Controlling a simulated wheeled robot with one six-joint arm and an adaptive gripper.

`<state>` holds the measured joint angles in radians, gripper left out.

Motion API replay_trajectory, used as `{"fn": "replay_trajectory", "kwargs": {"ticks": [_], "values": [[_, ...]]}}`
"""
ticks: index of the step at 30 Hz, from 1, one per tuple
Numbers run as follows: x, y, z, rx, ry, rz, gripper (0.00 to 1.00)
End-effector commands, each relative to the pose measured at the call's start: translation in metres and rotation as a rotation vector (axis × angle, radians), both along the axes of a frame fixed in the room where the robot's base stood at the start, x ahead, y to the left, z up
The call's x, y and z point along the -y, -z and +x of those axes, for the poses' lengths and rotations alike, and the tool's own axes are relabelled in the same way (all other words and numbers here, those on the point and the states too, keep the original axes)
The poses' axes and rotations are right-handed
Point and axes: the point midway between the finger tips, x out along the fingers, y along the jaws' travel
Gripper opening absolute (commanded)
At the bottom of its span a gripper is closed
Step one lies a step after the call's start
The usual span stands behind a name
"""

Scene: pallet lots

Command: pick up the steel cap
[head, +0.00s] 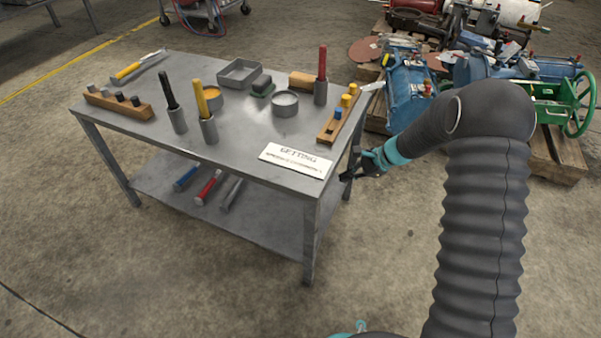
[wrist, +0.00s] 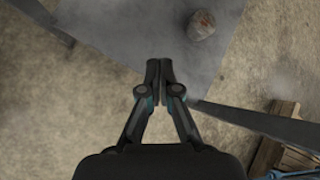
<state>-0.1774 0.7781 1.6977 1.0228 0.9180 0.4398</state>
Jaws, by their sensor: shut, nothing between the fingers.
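My gripper (head: 346,178) is beside the right end of the steel table, just below tabletop height. In the wrist view its fingertips (wrist: 159,62) are together with nothing between them. Beyond them, a small rounded grey-brown object (wrist: 201,25) lies on a flat grey surface (wrist: 120,32), apart from the fingers. It may be the steel cap, but I cannot tell for sure. I cannot pick it out in the head view. A shallow round grey metal piece (head: 285,104) stands on the tabletop.
The steel table (head: 235,150) holds handled tools, a grey tray (head: 239,73), peg blocks and a white sign (head: 295,160). Several tools lie on its lower shelf (head: 262,218). A table leg (head: 311,240) stands near my gripper. Loaded pallets (head: 556,158) are at right.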

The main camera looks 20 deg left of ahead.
Motion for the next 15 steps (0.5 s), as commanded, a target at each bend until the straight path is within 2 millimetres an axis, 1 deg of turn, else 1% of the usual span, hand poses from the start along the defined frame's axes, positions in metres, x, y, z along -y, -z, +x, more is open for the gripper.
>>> {"fn": "replay_trajectory", "kwargs": {"ticks": [1, 3, 6, 10, 12, 15], "values": [[-0.008, 0.026, 0.005, -0.040, 0.034, 0.016, 0.00], [-0.019, 0.050, 0.015, -0.096, 0.104, 0.045, 0.00], [-0.037, 0.077, 0.035, -0.182, 0.231, 0.101, 0.00], [-0.053, 0.099, 0.057, -0.277, 0.376, 0.168, 0.00], [-0.058, 0.106, 0.065, -0.312, 0.426, 0.193, 0.00], [-0.062, 0.111, 0.071, -0.339, 0.465, 0.212, 0.00]]}}
